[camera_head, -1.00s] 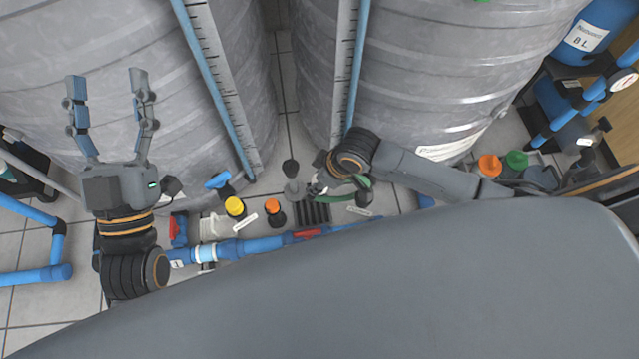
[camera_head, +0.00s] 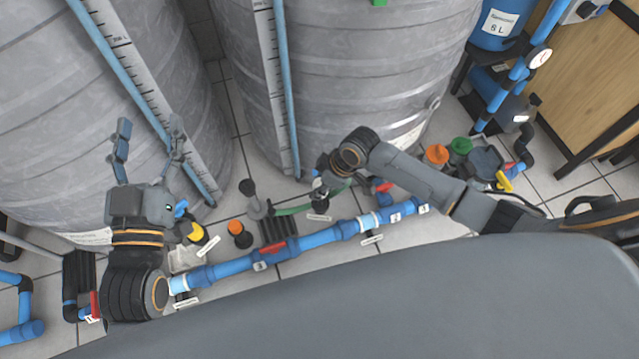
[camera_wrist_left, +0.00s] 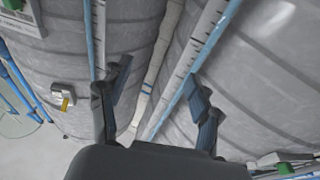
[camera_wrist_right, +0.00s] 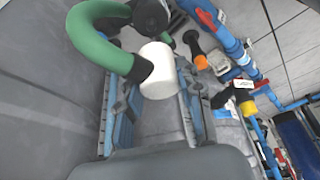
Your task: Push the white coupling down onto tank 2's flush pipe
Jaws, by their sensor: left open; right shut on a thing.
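The white coupling (camera_wrist_right: 158,70) sits at the end of a green hose (camera_wrist_right: 92,32) in the right wrist view, between the fingers of my right gripper (camera_wrist_right: 153,85), which is shut on it. In the head view my right gripper (camera_head: 322,190) is low at the foot of the right-hand tank (camera_head: 350,90), and the green hose (camera_head: 292,210) runs left from it. The coupling is not clear there. I cannot make out tank 2's flush pipe or whether the coupling touches it. My left gripper (camera_head: 150,143) is open and empty, in front of the left-hand tank (camera_head: 60,120).
A blue pipe run (camera_head: 290,248) with labels lies along the floor before me. Orange (camera_head: 235,227) and yellow (camera_head: 197,232) caps stand behind it, beside a grey fitting (camera_head: 256,207). Orange and green caps (camera_head: 461,147) and a wooden cabinet (camera_head: 585,85) are at right.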

